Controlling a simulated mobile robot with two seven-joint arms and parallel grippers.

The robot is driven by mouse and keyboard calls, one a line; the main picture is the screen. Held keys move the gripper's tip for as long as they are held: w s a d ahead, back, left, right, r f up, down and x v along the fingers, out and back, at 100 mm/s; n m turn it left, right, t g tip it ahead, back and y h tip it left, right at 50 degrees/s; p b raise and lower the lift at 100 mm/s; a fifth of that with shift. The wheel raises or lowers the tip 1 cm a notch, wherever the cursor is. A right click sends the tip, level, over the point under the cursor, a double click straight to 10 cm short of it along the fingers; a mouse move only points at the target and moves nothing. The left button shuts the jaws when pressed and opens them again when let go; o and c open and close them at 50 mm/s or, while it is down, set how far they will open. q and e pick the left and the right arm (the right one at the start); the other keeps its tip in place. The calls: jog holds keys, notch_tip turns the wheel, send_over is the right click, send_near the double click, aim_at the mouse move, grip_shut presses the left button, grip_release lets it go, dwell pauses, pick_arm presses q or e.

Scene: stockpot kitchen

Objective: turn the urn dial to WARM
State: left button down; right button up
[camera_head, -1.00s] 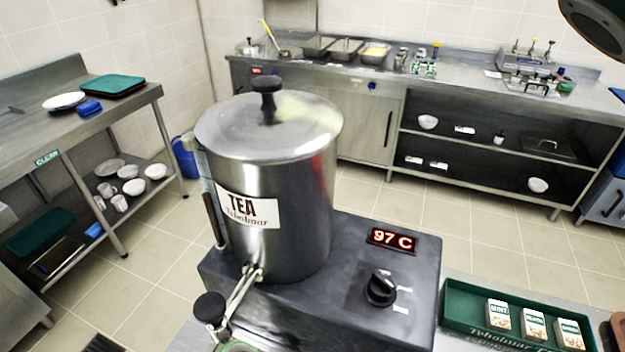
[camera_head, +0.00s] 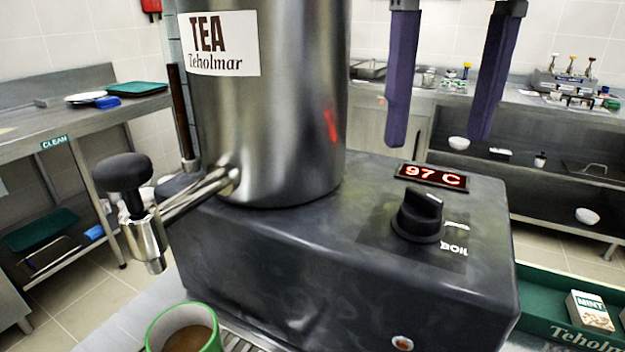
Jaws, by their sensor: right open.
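The tea urn (camera_head: 265,120) is a steel drum on a dark base (camera_head: 330,260), in the head view. The black urn dial (camera_head: 418,215) sits on top of the base, right of the drum. A "BOIL" label (camera_head: 453,250) is beside it, and another pale label, too slanted to read, lies just above that. I cannot tell for sure which mark the dial points at. A red display (camera_head: 432,177) behind the dial reads 97 C. My right gripper (camera_head: 438,137) is open and empty, its two purple fingers hanging above and behind the dial, apart from it. My left gripper is not in view.
The urn's tap (camera_head: 140,205) with a black knob sticks out at the left. A green-rimmed cup (camera_head: 185,330) of brown liquid stands below it. A green tray (camera_head: 550,300) with small boxes is at the right. A red indicator (camera_head: 402,343) is on the base's front.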

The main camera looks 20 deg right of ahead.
aim_at(425, 193)
notch_tip(425, 193, down, 8)
jog(key=shift+a+f, duration=0.1)
jog(key=shift+c, duration=0.4)
grip_shut()
dwell(0.4)
